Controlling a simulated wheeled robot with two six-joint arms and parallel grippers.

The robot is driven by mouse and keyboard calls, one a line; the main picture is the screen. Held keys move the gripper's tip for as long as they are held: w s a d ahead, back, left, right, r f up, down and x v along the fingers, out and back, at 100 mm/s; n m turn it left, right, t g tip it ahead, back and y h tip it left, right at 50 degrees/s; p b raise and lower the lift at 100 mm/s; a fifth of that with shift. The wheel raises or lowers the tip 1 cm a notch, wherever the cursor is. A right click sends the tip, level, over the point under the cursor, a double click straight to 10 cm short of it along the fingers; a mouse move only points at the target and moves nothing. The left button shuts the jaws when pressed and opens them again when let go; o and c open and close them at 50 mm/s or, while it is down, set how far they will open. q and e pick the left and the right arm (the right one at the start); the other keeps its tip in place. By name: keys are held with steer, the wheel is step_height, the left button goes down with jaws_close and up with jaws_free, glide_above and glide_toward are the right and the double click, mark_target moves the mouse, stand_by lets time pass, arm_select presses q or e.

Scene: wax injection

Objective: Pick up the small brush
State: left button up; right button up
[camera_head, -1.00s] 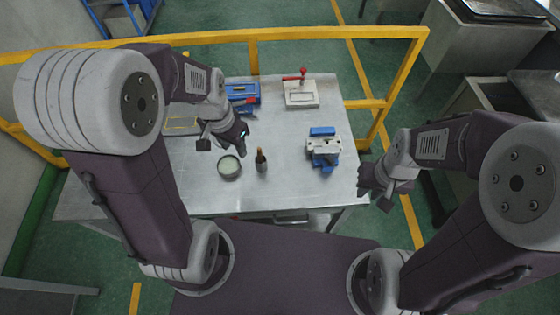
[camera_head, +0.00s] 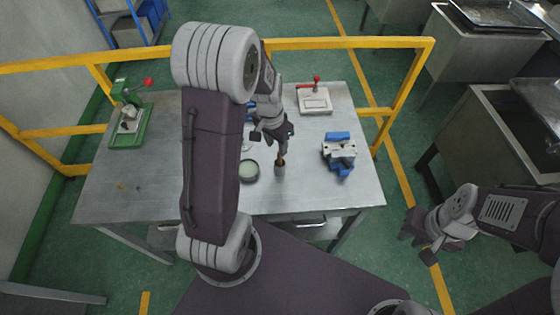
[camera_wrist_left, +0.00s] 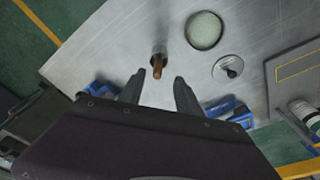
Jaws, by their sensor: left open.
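The small brush (camera_head: 281,161) stands upright in a small holder (camera_head: 280,171) on the metal table, right of a round dish. In the left wrist view the brush (camera_wrist_left: 158,66) shows its brown handle end, just beyond and between my left fingertips. My left gripper (camera_head: 279,147) is open, close above the brush; in the left wrist view its fingers (camera_wrist_left: 159,80) are spread apart with nothing between them. My right gripper (camera_head: 421,238) hangs off the table's right side, and its jaws are too small to judge.
A round dish with pale green content (camera_head: 249,171) sits close left of the brush. A blue and grey fixture (camera_head: 340,153), a white device with red knob (camera_head: 315,100) and a green press (camera_head: 129,125) stand on the table (camera_head: 320,190). A yellow rail (camera_head: 350,43) runs behind.

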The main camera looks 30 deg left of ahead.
mark_target(280, 162)
arm_select(q)
steer(key=f, duration=0.3)
steer(key=w+f, duration=0.1)
steer(key=f, duration=0.1)
steer(key=shift+w+d+f+p, duration=0.1)
steer(key=shift+d+p, duration=0.2)
steer(key=shift+p, duration=0.05)
jaws_close()
